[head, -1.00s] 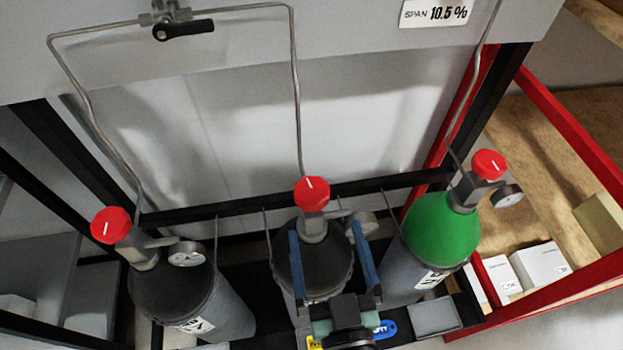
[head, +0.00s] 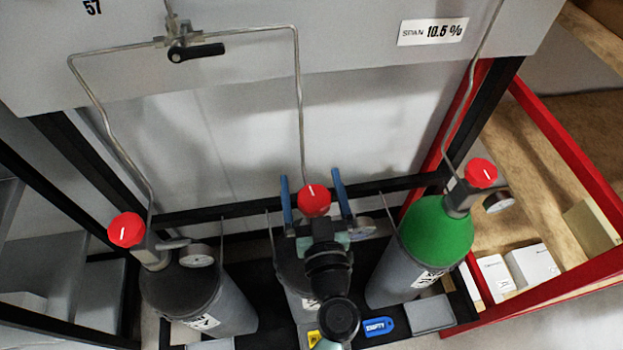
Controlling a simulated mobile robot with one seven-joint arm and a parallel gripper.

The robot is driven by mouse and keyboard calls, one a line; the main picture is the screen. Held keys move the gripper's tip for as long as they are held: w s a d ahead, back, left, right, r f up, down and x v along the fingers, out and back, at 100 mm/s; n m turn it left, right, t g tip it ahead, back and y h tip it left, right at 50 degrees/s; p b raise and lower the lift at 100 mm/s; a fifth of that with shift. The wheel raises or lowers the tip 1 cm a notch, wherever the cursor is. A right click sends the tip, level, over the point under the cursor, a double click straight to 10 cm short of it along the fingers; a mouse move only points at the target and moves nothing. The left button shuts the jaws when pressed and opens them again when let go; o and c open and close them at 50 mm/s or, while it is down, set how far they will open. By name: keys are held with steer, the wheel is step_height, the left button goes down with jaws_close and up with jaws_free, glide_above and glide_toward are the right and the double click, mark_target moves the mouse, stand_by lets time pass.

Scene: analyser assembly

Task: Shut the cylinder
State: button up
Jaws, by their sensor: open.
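Three gas cylinders stand in a row below a grey panel. The left one (head: 190,290) has a dark shoulder and a red valve knob (head: 126,230). The middle cylinder (head: 290,268) is dark-shouldered and mostly hidden behind my arm; its red knob (head: 314,200) has a white mark near upright. The right cylinder (head: 436,236) has a green shoulder and a red knob (head: 481,173). My gripper (head: 312,190) is open, its blue fingers one on each side of the middle knob. Whether they touch the knob I cannot tell.
Steel tubes (head: 298,100) rise from the cylinders to the panel; a black lever valve (head: 196,51) sits at the top. A dark crossbar (head: 240,207) runs behind the cylinders. A red frame (head: 565,135) with white boxes (head: 532,265) is at right. A blue tag (head: 379,326) lies low.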

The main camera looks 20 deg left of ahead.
steer(key=shift+w, duration=0.1)
steer(key=c, duration=1.4)
steer(key=shift+o, duration=0.2)
